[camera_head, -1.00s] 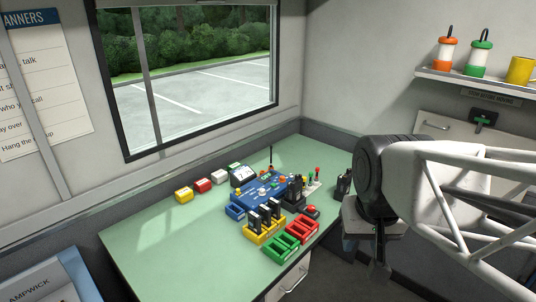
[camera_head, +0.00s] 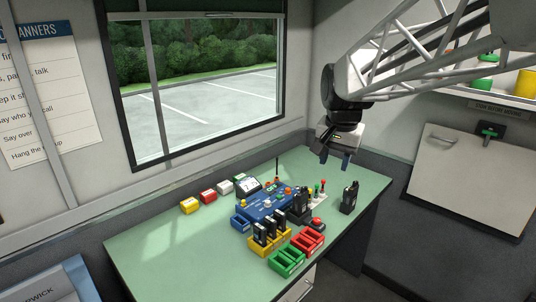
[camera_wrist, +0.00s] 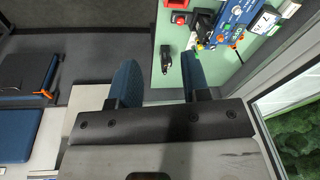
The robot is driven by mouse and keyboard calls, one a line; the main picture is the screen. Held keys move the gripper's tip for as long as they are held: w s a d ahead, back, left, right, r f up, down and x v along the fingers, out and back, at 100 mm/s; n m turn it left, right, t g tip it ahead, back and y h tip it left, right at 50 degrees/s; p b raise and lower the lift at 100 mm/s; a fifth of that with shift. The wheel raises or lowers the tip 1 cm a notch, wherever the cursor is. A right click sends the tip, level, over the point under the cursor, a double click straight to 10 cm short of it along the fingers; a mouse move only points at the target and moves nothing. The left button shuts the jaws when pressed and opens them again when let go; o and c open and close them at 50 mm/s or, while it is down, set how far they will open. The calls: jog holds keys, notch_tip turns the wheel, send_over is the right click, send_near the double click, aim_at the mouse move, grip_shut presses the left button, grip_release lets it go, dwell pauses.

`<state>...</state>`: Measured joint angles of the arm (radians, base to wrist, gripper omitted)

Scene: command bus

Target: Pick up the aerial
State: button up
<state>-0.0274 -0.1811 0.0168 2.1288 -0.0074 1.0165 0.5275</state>
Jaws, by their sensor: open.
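The aerial (camera_head: 277,168) is a thin dark upright rod at the back of the blue radio console (camera_head: 262,206) on the green desk in the head view. I cannot pick it out with certainty in the wrist view, where the console (camera_wrist: 232,18) shows at the top right. My gripper (camera_head: 334,157) points down above the desk's back right part, higher than the aerial and to its right. Its two blue fingers are apart with nothing between them, as the wrist view (camera_wrist: 161,82) also shows.
A black handheld radio (camera_head: 349,198) stands on the desk below my gripper. Yellow (camera_head: 262,250), red (camera_head: 308,241) and green (camera_head: 287,262) trays sit in front of the console. Small boxes line the window side. The desk's left part (camera_head: 170,250) is clear.

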jog(key=w+a+m, duration=0.2)
jog(key=w+m, duration=0.1)
jog(key=w, duration=1.3)
jog(key=m+g, duration=0.2)
jog(key=m, duration=0.7)
send_over(277, 160)
notch_tip(277, 160, down, 22)
jog(key=shift+w+f, duration=0.3)
jog(key=shift+f, duration=0.25)
jog(key=shift+d, duration=0.1)
jog(key=shift+f, duration=1.25)
jog(key=shift+f, duration=0.1)
jog(key=shift+f, duration=2.55)
